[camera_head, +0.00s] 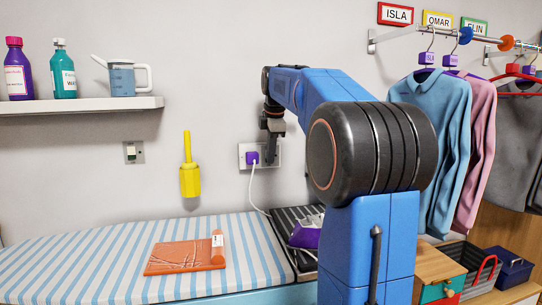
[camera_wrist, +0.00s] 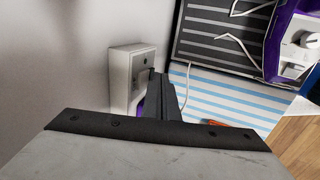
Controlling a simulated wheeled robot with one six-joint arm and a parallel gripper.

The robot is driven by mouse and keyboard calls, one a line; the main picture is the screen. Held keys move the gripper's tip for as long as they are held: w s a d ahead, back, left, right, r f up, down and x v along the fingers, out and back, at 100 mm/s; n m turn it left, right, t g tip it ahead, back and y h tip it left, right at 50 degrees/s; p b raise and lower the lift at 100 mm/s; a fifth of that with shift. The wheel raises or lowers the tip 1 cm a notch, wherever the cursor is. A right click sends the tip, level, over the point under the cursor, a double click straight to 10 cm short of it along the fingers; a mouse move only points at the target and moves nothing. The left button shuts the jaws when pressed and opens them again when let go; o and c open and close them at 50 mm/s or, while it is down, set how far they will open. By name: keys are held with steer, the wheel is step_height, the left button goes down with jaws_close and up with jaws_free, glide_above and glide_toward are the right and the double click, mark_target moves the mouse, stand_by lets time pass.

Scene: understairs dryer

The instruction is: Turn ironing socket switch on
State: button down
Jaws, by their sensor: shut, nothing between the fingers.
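The white double socket (camera_head: 243,149) is on the wall in the middle of the head view, with a purple plug (camera_head: 252,158) in its left side. A white cord (camera_head: 251,190) hangs from the plug. My gripper (camera_head: 270,155) is shut and empty, in front of the socket's right part and just right of the plug. In the wrist view the socket (camera_wrist: 121,72) shows at an angle, with my closed fingers (camera_wrist: 156,78) at or close to its face. The plug (camera_wrist: 141,107) is partly hidden behind them. The socket's switches are too small or covered to read, and I cannot tell whether the fingers touch.
A separate wall switch (camera_head: 134,152) and a yellow holder (camera_head: 190,180) are left. Hanging shirts (camera_head: 440,130) are right.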

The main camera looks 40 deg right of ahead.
steer(key=shift+w+d+f, duration=0.1)
steer(key=shift+w+f, duration=0.15)
steer(key=shift+f, duration=0.1)
steer(key=shift+r, duration=0.1)
steer(key=v, duration=1.8)
steer(key=shift+r, duration=0.3)
